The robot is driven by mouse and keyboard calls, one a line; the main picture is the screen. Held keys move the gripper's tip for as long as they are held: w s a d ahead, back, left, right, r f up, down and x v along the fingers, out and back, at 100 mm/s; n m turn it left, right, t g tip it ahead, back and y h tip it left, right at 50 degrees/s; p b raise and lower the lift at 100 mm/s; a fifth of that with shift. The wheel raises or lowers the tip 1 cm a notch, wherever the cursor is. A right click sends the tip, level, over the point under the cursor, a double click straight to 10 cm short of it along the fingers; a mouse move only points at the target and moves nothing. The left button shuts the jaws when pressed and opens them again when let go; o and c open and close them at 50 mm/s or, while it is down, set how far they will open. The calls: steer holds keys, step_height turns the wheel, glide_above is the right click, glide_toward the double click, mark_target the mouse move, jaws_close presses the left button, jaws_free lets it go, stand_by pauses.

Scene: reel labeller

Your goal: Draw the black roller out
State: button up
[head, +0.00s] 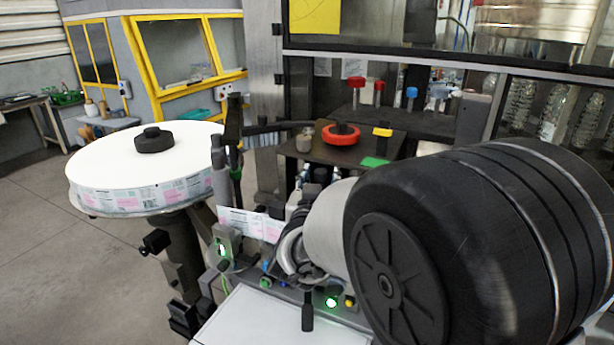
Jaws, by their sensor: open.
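A tall black upright cylinder (233,122) stands just right of the label reel in the head view; it may be the black roller, but I cannot tell for certain. A short black cylinder (308,311) also stands upright at the front of the machine, near the lit buttons. The labeller's web of printed labels (250,223) runs below and right of the reel. My arm's large black joint and grey link fill the right side and hide part of the machine.
A white label reel (100,165) with a black hub (154,140) sits at the left. A dark shelf (300,149) holds a red ring-shaped part (341,134) and a green block (375,162). Red-topped and blue-topped posts stand behind. Open floor (60,260) lies at left.

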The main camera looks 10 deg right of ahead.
steer(key=shift+c, duration=0.6)
steer(key=shift+r, duration=0.1)
jaws_close()
